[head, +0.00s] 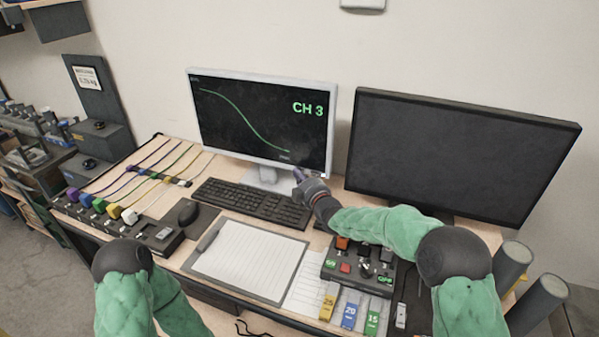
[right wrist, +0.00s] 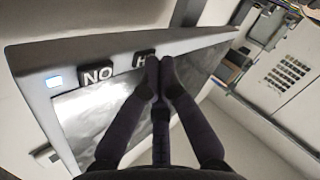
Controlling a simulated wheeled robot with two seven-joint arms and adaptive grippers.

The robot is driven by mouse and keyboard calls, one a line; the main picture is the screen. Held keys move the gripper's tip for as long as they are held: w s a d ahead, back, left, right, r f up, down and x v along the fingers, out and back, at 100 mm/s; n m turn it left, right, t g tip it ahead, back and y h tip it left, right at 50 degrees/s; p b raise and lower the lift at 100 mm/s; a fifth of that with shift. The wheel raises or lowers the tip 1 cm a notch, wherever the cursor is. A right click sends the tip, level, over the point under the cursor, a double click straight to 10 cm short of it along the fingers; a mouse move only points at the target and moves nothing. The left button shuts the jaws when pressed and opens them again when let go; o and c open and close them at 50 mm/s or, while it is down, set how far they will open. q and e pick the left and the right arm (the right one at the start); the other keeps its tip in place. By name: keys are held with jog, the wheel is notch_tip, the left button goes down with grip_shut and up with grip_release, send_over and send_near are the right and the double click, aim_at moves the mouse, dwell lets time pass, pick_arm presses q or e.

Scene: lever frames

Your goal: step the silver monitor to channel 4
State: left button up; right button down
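The silver monitor (head: 262,168) stands at the back of the desk, with green "CH 3" and a green curve on its dark screen. My right gripper (head: 299,174) is at its lower right edge. In the right wrist view the gripper (right wrist: 160,64) is shut with its fingertips together and nothing visible between them. The tips overlap a dark button (right wrist: 143,60) marked "H" on the silver frame (right wrist: 35,62), partly hiding it; I cannot tell whether they touch. A dark button marked "NO" (right wrist: 97,75) and a lit pale square (right wrist: 54,81) are beside it. My left gripper is out of view.
A black monitor (head: 455,150) with a blank screen stands to the right. A keyboard (head: 250,203), mouse (head: 188,212) and clipboard (head: 248,262) lie in front. A control box (head: 345,268) with switches is under my right arm. Colored cables and plugs (head: 100,204) are at left.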

jog(key=shift+s, duration=0.1)
jog(key=shift+s+a+b, duration=0.2)
jog(key=shift+s+b, duration=0.1)
jog(key=shift+b, duration=0.05)
jog(key=shift+s+a, duration=0.1)
jog(key=shift+s, duration=0.2)
jog(key=s, duration=0.1)
jog(key=s+a+b, duration=0.1)
jog(key=s, duration=0.1)
jog(key=s+a, duration=0.1)
jog(key=shift+s, duration=0.3)
dwell(0.5)
